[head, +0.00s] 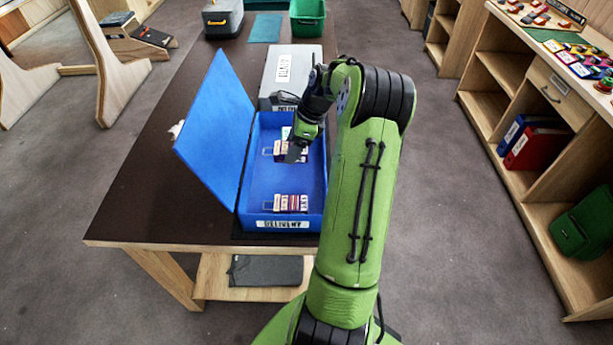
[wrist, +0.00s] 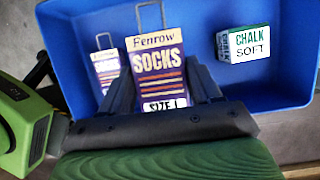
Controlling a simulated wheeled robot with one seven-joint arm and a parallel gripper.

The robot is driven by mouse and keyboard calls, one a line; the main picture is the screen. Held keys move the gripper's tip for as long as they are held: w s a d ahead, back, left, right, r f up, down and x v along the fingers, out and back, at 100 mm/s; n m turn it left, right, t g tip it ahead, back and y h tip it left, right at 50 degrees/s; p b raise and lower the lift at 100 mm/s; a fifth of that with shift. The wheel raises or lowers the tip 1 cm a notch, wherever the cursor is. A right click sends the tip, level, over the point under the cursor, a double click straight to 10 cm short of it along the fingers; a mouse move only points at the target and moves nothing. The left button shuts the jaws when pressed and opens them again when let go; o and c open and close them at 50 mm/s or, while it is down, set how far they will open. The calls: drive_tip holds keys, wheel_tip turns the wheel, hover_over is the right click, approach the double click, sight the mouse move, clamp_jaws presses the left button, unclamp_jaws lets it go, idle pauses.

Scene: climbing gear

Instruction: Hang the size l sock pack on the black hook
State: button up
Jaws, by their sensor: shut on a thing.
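A purple and cream Fenrow sock pack marked "SIZE L" (wrist: 156,62) stands between my gripper's fingers in the wrist view, its wire hanging loop at the top. The lower edge of its size label is cut off. My gripper (head: 291,156) is shut on this pack, inside or just above the open blue delivery box (head: 262,180). The pack (head: 278,150) is partly covered by the gripper in the head view. A second sock pack (head: 291,203) lies at the near end of the box and also shows in the wrist view (wrist: 104,66); its size is unreadable. I see no black hook.
The blue lid (head: 215,120) stands open at the left. A chalk box (wrist: 243,44) is in the blue box. A grey box (head: 275,75), toolbox (head: 222,20) and green bin (head: 307,17) stand farther back on the dark table (head: 150,190). Shelves (head: 530,110) are at right, across clear floor.

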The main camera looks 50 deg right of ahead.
drive_tip(key=shift+s+a+r, duration=0.2)
drive_tip(key=shift+r, duration=0.1)
drive_tip(key=b, duration=0.2)
approach(290, 180)
drive_tip(key=x, duration=0.5)
drive_tip(key=shift+w+a, duration=0.1)
drive_tip(key=shift+a, duration=0.1)
drive_tip(key=shift+f, duration=0.1)
drive_tip(key=shift+f, duration=0.3)
drive_tip(key=o, duration=1.1)
drive_tip(key=shift+c, duration=0.2)
drive_tip(key=shift+b, duration=0.3)
